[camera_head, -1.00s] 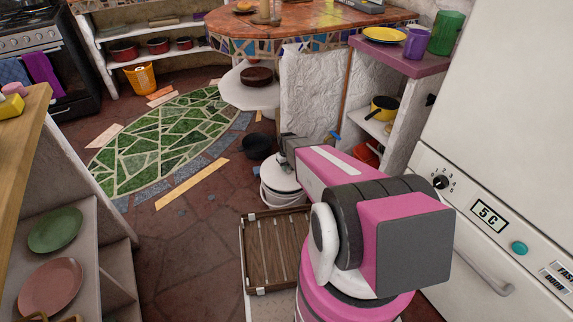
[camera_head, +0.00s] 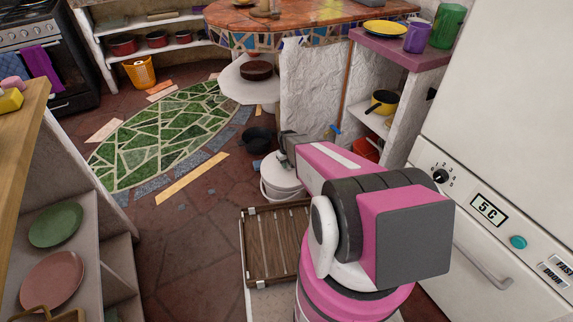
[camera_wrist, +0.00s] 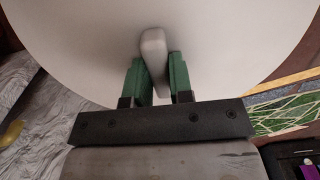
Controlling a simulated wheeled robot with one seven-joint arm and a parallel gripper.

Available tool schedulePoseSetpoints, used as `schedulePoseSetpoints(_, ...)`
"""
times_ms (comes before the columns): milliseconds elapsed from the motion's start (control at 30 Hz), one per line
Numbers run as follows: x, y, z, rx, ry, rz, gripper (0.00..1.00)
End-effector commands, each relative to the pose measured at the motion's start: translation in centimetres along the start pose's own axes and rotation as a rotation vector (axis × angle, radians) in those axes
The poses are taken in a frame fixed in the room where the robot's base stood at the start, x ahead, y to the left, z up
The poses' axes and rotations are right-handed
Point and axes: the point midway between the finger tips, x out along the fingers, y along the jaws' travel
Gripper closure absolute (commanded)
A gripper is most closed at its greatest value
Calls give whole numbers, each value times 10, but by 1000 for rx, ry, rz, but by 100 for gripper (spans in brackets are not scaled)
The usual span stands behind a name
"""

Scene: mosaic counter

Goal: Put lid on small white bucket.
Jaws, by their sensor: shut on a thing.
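The small white bucket (camera_head: 269,192) stands on the floor behind the slatted wooden crate in the head view, its wire handle hanging at the side. The round white lid (camera_head: 284,174) is at the bucket's top, roughly level; I cannot tell whether it touches the rim all round. In the wrist view the lid (camera_wrist: 235,40) fills most of the picture and hides the bucket. My gripper (camera_wrist: 158,72) is shut on the lid's light grey knob (camera_wrist: 153,48), with one green finger on each side. In the head view my arm partly hides the lid and gripper.
A dark bowl (camera_head: 257,140) sits on the floor just behind the bucket. The wooden crate (camera_head: 250,262) lies in front. A white rough wall (camera_head: 310,90) and a purple-topped shelf (camera_head: 400,53) stand behind and right. Open floor (camera_head: 185,240) lies left.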

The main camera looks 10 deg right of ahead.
Motion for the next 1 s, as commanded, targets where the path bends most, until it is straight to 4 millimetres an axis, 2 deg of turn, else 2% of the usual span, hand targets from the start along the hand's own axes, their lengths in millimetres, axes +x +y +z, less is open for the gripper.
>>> schedulePoseSetpoints(1000, 8, 0, 0, 0, 0, 0, 100)
